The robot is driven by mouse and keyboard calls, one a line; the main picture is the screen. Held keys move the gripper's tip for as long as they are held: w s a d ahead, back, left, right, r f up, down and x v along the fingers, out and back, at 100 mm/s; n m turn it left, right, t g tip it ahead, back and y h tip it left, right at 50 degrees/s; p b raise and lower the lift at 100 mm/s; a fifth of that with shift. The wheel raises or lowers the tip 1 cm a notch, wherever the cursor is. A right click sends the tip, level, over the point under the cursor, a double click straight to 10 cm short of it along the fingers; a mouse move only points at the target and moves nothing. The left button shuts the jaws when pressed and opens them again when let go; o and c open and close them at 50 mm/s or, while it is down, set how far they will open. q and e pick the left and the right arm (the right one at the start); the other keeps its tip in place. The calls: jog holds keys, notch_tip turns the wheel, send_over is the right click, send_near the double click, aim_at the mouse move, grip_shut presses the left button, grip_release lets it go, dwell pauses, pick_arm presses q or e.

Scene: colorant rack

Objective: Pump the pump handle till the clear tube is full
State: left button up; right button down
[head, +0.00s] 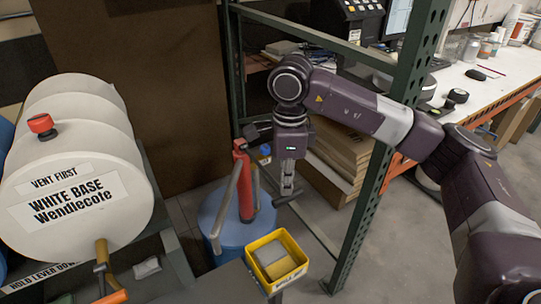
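A red hand pump (243,180) stands upright on a blue drum (230,228) in the middle of the head view. A slanted grey tube-like part (226,203) runs down its left side; I cannot tell whether this is the clear tube, and no fill level shows. Dark parts near the pump top and right side look like its handle, partly hidden by my arm. My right gripper (287,188) points down just right of the pump, close to the dark parts. Its fingers are small and unclear, so contact and opening cannot be told. My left gripper is out of view.
A yellow bin (278,262) sits in front of the drum. A large white container (75,175) labelled White Base lies at left. A green rack post (385,150) stands behind my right arm. A cluttered workbench (480,90) is at right, with open floor before it.

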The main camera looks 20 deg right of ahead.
notch_tip(320, 180, up, 8)
jog(key=p, duration=0.4)
jog(key=shift+r+p, duration=0.25)
jog(key=shift+p, duration=0.15)
jog(key=shift+f+b, duration=0.35)
jog(key=shift+f, duration=0.1)
dwell(0.5)
jog(key=shift+f+b, duration=0.75)
jog(key=shift+f, duration=0.2)
dwell(0.6)
notch_tip(320, 180, up, 3)
jog(key=shift+f+p, duration=0.1)
jog(key=shift+p, duration=0.75)
